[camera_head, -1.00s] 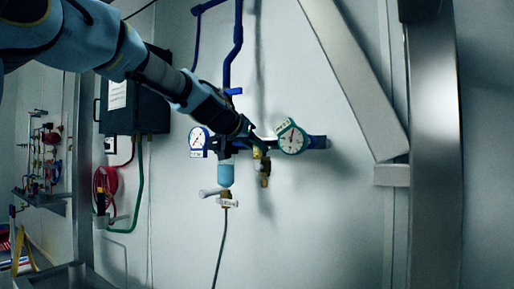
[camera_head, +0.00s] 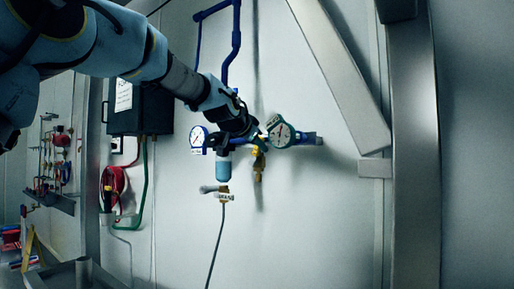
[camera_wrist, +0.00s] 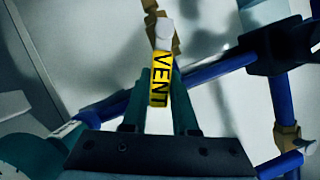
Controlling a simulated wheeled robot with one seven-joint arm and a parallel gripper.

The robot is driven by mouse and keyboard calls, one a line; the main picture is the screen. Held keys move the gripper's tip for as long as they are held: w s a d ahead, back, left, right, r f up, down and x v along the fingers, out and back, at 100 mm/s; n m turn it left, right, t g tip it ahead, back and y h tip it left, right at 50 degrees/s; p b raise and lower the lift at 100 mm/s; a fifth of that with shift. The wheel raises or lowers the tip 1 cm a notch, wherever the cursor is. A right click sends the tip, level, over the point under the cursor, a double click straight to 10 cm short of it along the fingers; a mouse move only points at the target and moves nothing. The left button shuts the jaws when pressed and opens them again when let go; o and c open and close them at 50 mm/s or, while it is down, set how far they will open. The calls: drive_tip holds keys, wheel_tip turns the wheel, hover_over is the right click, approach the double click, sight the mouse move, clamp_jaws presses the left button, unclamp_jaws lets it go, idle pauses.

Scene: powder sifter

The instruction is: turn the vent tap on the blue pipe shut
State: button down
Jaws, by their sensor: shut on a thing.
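The vent tap shows in the wrist view as a yellow handle (camera_wrist: 159,80) marked VENT, with a pale tip and brass parts beyond it. My gripper (camera_wrist: 160,92) has its two dark green fingers on either side of the yellow handle, shut on it. The blue pipe (camera_wrist: 217,69) runs slantwise behind, to the right of the fingers. In the head view my gripper (camera_head: 256,136) is at the blue pipe (camera_head: 305,140), and the brass and yellow tap (camera_head: 259,163) hangs just below. The fingers and handle are partly hidden there.
A round gauge (camera_head: 281,133) sits close right of my gripper, and another gauge (camera_head: 198,137) is to the left. A light blue cylinder (camera_head: 223,170) with a pale-handled valve (camera_head: 222,196) hangs below. A metal post (camera_head: 414,150) stands at right.

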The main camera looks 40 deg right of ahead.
drive_tip(key=shift+s+f+m, duration=0.1)
drive_tip(key=shift+s+m, duration=0.1)
drive_tip(key=shift+m, duration=0.1)
drive_tip(key=c, duration=0.7)
unclamp_jaws()
drive_tip(key=shift+b+v, duration=2.35)
drive_tip(key=shift+v, duration=3.05)
